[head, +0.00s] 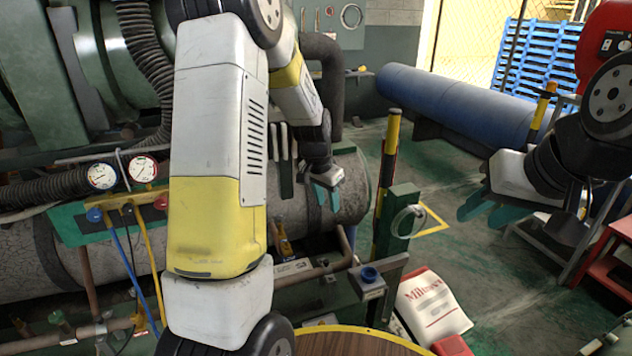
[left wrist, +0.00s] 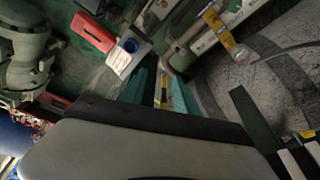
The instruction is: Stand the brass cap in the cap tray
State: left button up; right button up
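A brass-coloured fitting (head: 284,241) stands at the large grey pipe in the head view and also shows in the left wrist view (left wrist: 217,24). I cannot make out a separate brass cap. A small grey block with a round blue holder (head: 370,279), apparently the cap tray, sits on a bracket; the left wrist view shows it too (left wrist: 124,56). My left gripper (head: 327,194) is above and between the fitting and this block, its teal fingers apart, with no held object clearly visible. My right gripper (head: 487,211) is open and empty at the right, away from both.
A green post (head: 398,223) with a hose loop and a yellow-black post (head: 387,160) stand right of my left gripper. Gauges (head: 122,174) with hoses are at the left. A round wooden table (head: 355,343) is in front; a white sack (head: 434,306) lies on the floor.

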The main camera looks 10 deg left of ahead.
pick_arm(q)
jog(key=s+r+n, duration=0.1)
jog(key=s+r, duration=0.4)
jog(key=r, duration=0.4)
jog(key=s+r+n+t, duration=0.1)
jog(key=s+r, duration=0.2)
jog(key=s, duration=0.4)
jog(key=s+r+n+t, duration=0.1)
jog(key=s+r, duration=0.3)
jog(key=s, duration=0.3)
jog(key=s+d+r+n+t+h, duration=0.1)
jog(key=s+r, duration=0.3)
jog(key=s, duration=0.3)
jog(key=shift+s+n, duration=0.3)
jog(key=shift+n, duration=0.1)
jog(key=shift+r, duration=0.1)
